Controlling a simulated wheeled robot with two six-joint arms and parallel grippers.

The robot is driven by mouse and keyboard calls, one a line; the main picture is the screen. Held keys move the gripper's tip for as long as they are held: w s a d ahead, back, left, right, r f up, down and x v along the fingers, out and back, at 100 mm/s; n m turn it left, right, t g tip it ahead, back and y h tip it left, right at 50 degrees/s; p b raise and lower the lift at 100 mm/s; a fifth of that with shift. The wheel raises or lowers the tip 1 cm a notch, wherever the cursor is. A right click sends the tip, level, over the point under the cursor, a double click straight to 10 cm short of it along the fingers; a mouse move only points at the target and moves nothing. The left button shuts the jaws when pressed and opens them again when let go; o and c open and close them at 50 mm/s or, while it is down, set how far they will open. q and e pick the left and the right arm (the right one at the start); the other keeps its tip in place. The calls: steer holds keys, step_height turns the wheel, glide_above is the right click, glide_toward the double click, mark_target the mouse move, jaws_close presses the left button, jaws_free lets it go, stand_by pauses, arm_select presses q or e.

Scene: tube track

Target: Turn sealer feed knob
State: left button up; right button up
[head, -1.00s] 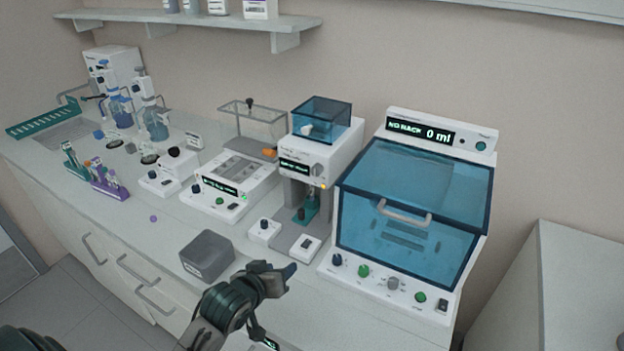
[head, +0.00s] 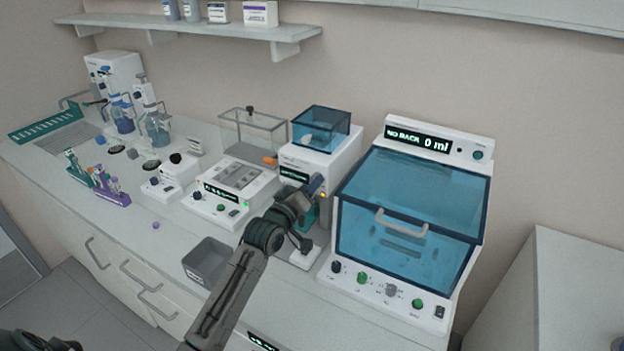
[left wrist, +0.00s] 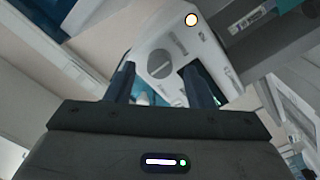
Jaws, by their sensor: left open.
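The sealer (head: 345,150) is the white upright machine with a blue clear hopper on top, in the middle of the bench in the head view. Its grey round feed knob (left wrist: 160,63), with a slot across it, shows in the left wrist view on the white front panel. In the head view my gripper hides the knob. My left gripper (head: 316,186) is at the front of the sealer. In the left wrist view my left gripper (left wrist: 161,82) is open and empty, with the knob between and beyond its two fingers, apparently not touched. My right gripper is not seen.
A large white cabinet with a blue window (head: 410,215) stands close to the right, reading "NO RACK 0 ml". A white device (head: 228,195) stands to the left of the sealer. A grey open bin (head: 208,262) is at the bench's front edge.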

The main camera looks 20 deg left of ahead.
arm_select(q)
steer(key=shift+w+d, duration=0.1)
steer(key=shift+w, duration=0.8)
steer(key=c, duration=1)
steer(key=shift+m, duration=0.3)
steer(key=m+b, duration=0.7)
steer(key=m, duration=1)
steer(key=shift+m, duration=0.3)
